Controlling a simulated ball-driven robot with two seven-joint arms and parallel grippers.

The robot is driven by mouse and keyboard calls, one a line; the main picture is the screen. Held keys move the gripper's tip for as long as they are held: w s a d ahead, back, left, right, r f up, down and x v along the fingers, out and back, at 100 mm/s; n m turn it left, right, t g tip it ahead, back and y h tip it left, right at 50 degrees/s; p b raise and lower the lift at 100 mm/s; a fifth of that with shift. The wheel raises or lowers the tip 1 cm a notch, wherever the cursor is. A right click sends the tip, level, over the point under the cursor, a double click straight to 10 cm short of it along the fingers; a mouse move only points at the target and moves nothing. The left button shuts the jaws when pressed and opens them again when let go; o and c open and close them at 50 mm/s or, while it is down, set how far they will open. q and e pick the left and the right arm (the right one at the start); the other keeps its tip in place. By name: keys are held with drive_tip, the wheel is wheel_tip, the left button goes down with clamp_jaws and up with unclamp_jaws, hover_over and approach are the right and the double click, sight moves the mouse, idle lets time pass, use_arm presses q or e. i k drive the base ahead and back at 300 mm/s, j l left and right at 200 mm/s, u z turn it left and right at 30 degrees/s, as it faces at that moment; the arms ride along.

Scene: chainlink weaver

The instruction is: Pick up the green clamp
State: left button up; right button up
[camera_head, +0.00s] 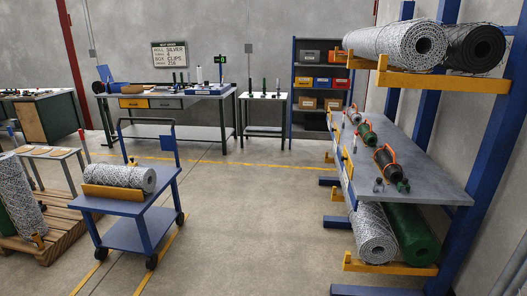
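I cannot make out a green clamp with certainty. Several small dark upright items (264,87) stand on a small pale-topped table (258,97) at the back centre, some of them greenish, too small to identify. Neither of my grippers is in view.
A blue cart (128,205) with a mesh roll (125,177) stands at left on the floor. A long workbench (170,102) is at the back. The rack (435,172) with large rolls fills the right side. The floor (255,215) between is clear.

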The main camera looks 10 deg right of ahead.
sight(404, 183)
drive_tip(key=i+j, duration=0.1)
drive_tip(key=i, duration=0.6)
drive_tip(key=i+j+z, duration=0.1)
drive_tip(key=i, duration=0.6)
drive_tip(key=i+j, duration=0.2)
drive_tip(key=i, duration=0.5)
drive_tip(key=l+z, duration=0.05)
